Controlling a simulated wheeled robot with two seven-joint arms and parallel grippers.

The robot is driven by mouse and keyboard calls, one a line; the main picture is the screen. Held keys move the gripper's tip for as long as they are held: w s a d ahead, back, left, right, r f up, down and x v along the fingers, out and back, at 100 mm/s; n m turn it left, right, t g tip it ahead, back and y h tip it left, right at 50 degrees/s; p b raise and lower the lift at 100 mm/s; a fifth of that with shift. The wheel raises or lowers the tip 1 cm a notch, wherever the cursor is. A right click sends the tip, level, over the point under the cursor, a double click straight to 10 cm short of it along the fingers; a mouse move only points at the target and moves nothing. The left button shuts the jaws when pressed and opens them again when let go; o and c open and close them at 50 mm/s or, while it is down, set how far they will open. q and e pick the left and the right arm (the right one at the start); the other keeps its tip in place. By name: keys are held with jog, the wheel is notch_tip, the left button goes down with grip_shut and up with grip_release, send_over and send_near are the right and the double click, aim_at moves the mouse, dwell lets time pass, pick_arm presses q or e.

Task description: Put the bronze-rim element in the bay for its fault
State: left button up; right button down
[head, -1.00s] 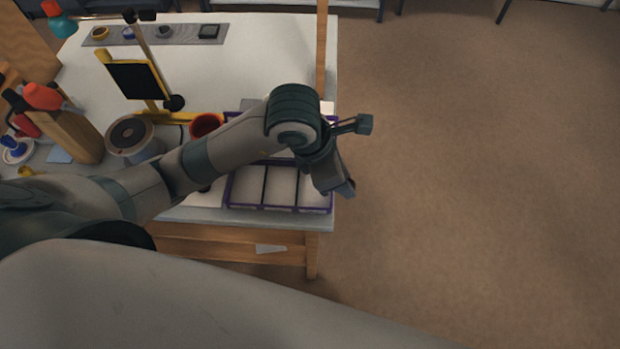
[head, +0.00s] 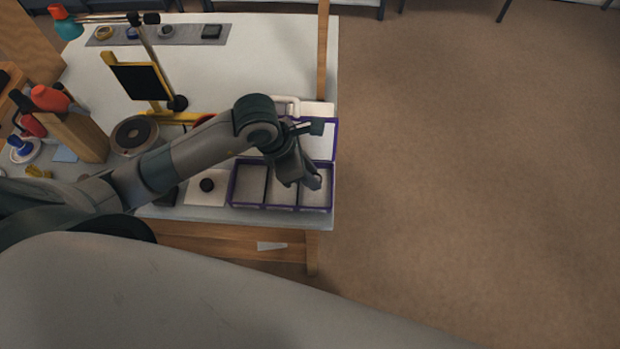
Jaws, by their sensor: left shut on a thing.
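The purple-edged tray (head: 231,192) stands at the table's near right corner, with three grey-floored bays in a row at its front. My left gripper (head: 314,183) is over the right-hand bays, its fingers pointing down and right. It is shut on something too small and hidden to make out. I cannot tell if that is the bronze-rim element. A gold-coloured ring (head: 104,33) lies at the left of the grey mat (head: 185,40) at the back; its exact rim colour is unclear. My right gripper is not in view.
A yellow stand with a black panel (head: 140,82) and a round grey device (head: 134,135) stand further left. A wooden post (head: 322,60) rises at the table's right edge.

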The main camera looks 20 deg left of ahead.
pick_arm(q)
notch_tip(320, 180, down, 3)
jog(key=shift+f+p, duration=0.15)
jog(key=shift+p, duration=0.35)
jog(key=shift+f, duration=0.2)
jog(key=o, duration=1)
jog(key=shift+r, duration=0.15)
